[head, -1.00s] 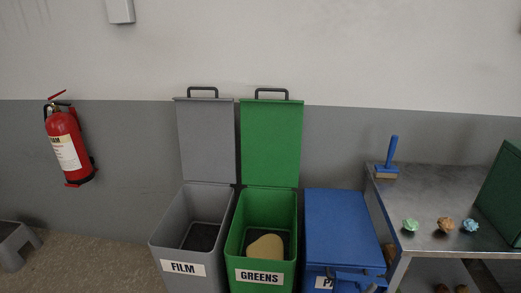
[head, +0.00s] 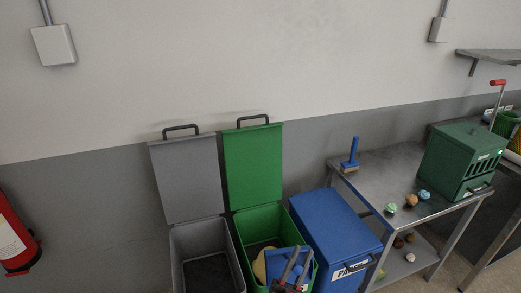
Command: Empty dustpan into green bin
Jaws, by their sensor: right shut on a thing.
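The green bin (head: 243,236) stands open between the grey and blue bins, its lid (head: 253,165) upright against the wall. A rounded yellowish thing (head: 259,266) shows inside it, partly hidden. The blue dustpan (head: 281,261) is at the front right of the green bin's opening and covers part of it. My right gripper (head: 291,272) is at the bottom of the head view, shut on the dustpan. I cannot tell whether anything lies in the pan. My left gripper is out of view.
The grey bin (head: 176,237) stands open on the left. The blue bin (head: 328,226) on the right is closed. A metal table (head: 372,168) holds a blue brush (head: 351,157), several crumpled balls and a green machine (head: 463,160). A fire extinguisher (head: 13,240) hangs far left.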

